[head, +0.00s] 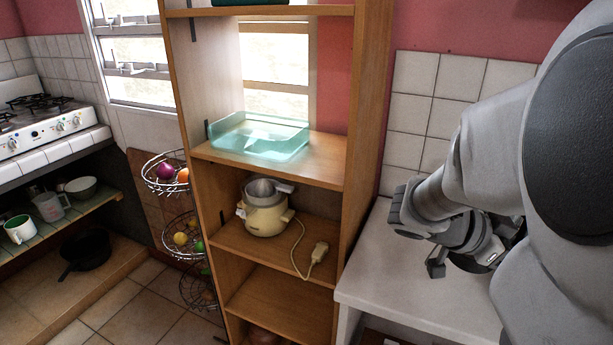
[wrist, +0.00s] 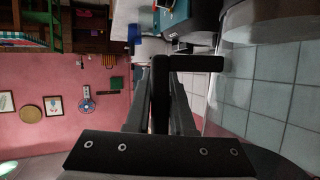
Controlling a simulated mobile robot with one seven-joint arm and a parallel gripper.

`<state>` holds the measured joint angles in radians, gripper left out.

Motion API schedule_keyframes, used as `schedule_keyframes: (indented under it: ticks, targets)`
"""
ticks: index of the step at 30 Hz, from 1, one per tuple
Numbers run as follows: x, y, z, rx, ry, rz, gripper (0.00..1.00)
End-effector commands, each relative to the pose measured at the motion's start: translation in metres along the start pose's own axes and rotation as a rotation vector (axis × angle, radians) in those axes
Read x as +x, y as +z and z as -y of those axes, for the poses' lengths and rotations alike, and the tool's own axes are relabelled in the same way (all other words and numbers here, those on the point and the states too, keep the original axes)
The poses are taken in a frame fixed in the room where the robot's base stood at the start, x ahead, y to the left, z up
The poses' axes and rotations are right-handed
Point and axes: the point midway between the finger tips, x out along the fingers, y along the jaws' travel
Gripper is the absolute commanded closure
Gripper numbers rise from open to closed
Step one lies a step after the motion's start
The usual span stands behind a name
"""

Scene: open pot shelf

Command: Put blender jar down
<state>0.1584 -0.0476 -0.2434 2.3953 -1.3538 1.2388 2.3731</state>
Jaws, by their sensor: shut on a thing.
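My gripper (head: 437,266) is over the white counter at the right in the head view, partly hidden behind my own arm. In the wrist view my gripper (wrist: 161,95) is shut on a dark L-shaped piece (wrist: 200,63), which looks like the handle of the blender jar.
The wooden shelf unit (head: 370,120) stands left of the counter (head: 410,285). A translucent teal tray (head: 262,140) sits on the shelf above the appliance. Wire fruit baskets (head: 165,185) hang at its left. The visible counter top left of my gripper is clear.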

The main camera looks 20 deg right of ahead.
Motion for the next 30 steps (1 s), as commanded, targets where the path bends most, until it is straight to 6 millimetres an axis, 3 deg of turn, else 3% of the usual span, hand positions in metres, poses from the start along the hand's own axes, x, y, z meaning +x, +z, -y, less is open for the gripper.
schedule_keyframes:
  ticks: [16, 23, 30]
  targets:
    - [-0.024, 0.070, 0.066, 0.000, -0.002, -0.002, 1.00]
    - [-0.027, 0.081, 0.074, 0.002, -0.001, -0.001, 1.00]
    - [-0.015, 0.110, 0.071, 0.000, 0.000, -0.001, 1.00]
